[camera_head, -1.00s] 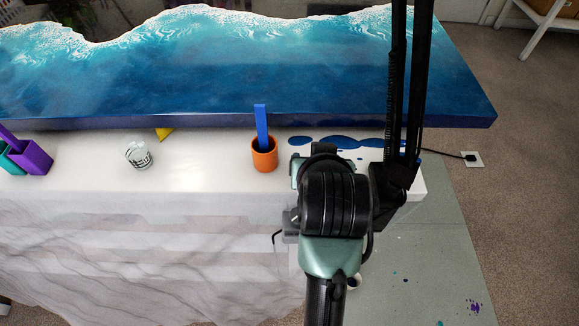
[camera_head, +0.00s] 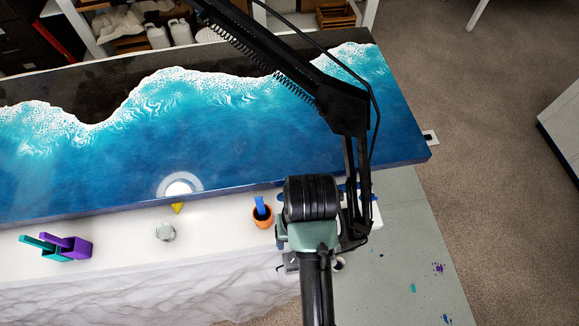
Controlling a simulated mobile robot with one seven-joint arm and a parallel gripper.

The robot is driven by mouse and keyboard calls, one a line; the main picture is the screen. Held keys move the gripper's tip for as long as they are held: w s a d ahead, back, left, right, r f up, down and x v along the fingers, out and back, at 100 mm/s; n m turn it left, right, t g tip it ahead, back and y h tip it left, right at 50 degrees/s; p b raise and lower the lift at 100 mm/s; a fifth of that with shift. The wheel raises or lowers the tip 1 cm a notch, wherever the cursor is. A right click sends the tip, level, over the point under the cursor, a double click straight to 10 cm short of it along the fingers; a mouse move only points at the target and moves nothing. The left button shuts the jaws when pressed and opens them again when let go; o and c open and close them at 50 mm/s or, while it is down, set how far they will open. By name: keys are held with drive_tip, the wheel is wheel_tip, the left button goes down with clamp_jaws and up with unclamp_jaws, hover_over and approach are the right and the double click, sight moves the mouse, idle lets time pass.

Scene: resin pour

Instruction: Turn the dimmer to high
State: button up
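I cannot make out a dimmer for certain. A black spring-arm lamp stand (camera_head: 345,118) rises at the right end of the white table, and its head is out of frame. A small grey part (camera_head: 289,262) shows at the table's front edge, left of my arm; I cannot tell what it is. My green and black arm comes up from the bottom, in front of the stand's base. Its black joint hides the table's right end. My gripper's fingers do not show.
A blue resin slab (camera_head: 250,150) lies along the table (camera_head: 120,235). An orange cup (camera_head: 262,222) with a blue stick, a clear cup (camera_head: 165,232), and purple (camera_head: 78,247) and teal cups stand in front. A bright ring glints on the slab. Open floor lies right.

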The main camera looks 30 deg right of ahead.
drive_tip(key=f, duration=1.2)
drive_tip(key=shift+s+a+f+p, duration=0.1)
drive_tip(key=shift+a+f+p, duration=0.2)
drive_tip(key=shift+f, duration=0.1)
clamp_jaws()
